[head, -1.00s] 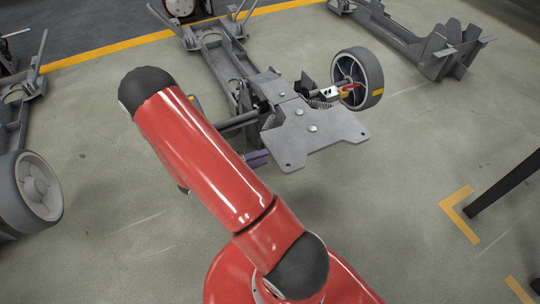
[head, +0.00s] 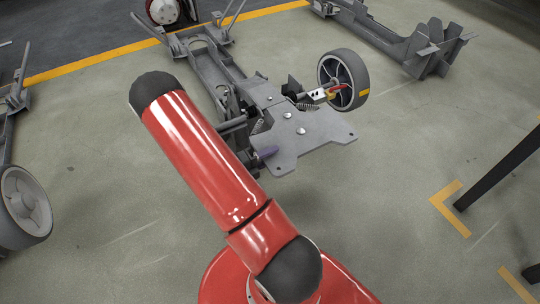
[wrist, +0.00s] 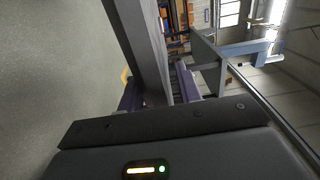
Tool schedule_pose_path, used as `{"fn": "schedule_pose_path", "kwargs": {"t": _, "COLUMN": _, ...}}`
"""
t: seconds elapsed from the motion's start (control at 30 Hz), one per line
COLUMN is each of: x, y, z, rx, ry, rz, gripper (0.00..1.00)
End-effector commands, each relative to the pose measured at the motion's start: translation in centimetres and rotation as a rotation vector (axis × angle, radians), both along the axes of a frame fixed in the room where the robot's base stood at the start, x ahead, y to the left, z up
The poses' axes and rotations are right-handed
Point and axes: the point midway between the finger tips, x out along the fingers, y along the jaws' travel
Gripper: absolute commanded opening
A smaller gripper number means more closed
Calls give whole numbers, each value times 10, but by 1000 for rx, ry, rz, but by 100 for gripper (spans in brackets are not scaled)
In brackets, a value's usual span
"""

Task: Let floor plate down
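The floor plate (head: 318,138) is a flat grey sheet with bolt heads and corner holes. It sits at the near end of a grey chassis (head: 215,70), held out roughly level.
A wheel (head: 343,80) with a spring and a red-marked lever (head: 333,90) stands just beyond the plate. Other chassis stand at left and at upper right (head: 430,50). A dark post (head: 500,165) rises at right. The floor in front is clear.

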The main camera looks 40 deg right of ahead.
Motion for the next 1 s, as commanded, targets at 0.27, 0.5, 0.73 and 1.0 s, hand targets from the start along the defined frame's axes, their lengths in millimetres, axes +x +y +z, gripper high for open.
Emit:
{"fn": "schedule_pose_path", "kwargs": {"t": 0.27, "x": 0, "y": 0, "z": 0, "rx": 0, "ry": 0, "rz": 0, "gripper": 6}}
{"fn": "schedule_pose_path", "kwargs": {"t": 0.5, "x": 0, "y": 0, "z": 0, "rx": 0, "ry": -1, "rz": 0, "gripper": 0}}
{"fn": "schedule_pose_path", "kwargs": {"t": 0.73, "x": -1, "y": 0, "z": -7, "rx": -5, "ry": -18, "rz": 0, "gripper": 0}}
{"fn": "schedule_pose_path", "kwargs": {"t": 1.0, "x": -3, "y": 1, "z": -45, "rx": -36, "ry": -146, "rz": 1, "gripper": 0}}
